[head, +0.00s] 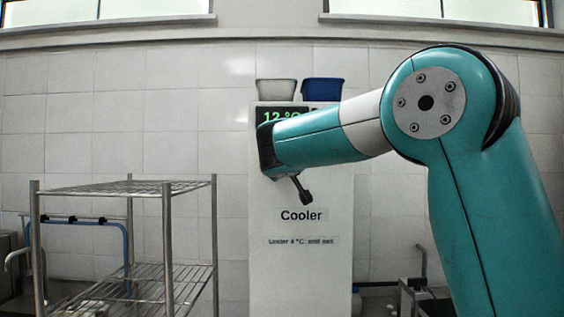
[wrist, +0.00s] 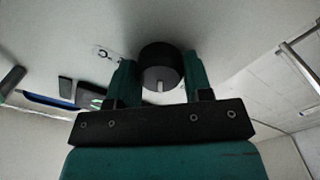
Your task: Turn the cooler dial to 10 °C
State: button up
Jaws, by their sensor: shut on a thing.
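The white cooler (head: 300,255) stands against the tiled wall, with "Cooler" printed on its front. Its display (head: 275,114) reads 12 °C in green; my arm covers part of it. The dial, a round black knob with a pale pointer mark, shows in the wrist view (wrist: 160,62). My gripper (wrist: 160,72) is shut on the dial, one teal finger on each side of it. The pale mark points toward the gripper's base in the wrist view.
A lower label (head: 301,241) is on the cooler front. A white basket (head: 276,92) and a blue basket (head: 322,89) sit on top of the cooler. A wire rack (head: 125,188) stands at the left, with a gap between it and the cooler.

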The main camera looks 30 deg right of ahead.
jog(key=n, duration=0.4)
jog(key=shift+r+n+p, duration=0.1)
jog(key=shift+n+p, duration=0.2)
jog(key=shift+p, duration=0.1)
jog(key=shift+n+p, duration=3.05)
jog(key=shift+n, duration=3.35)
jog(key=o, duration=0.9)
jog(key=shift+o, duration=0.2)
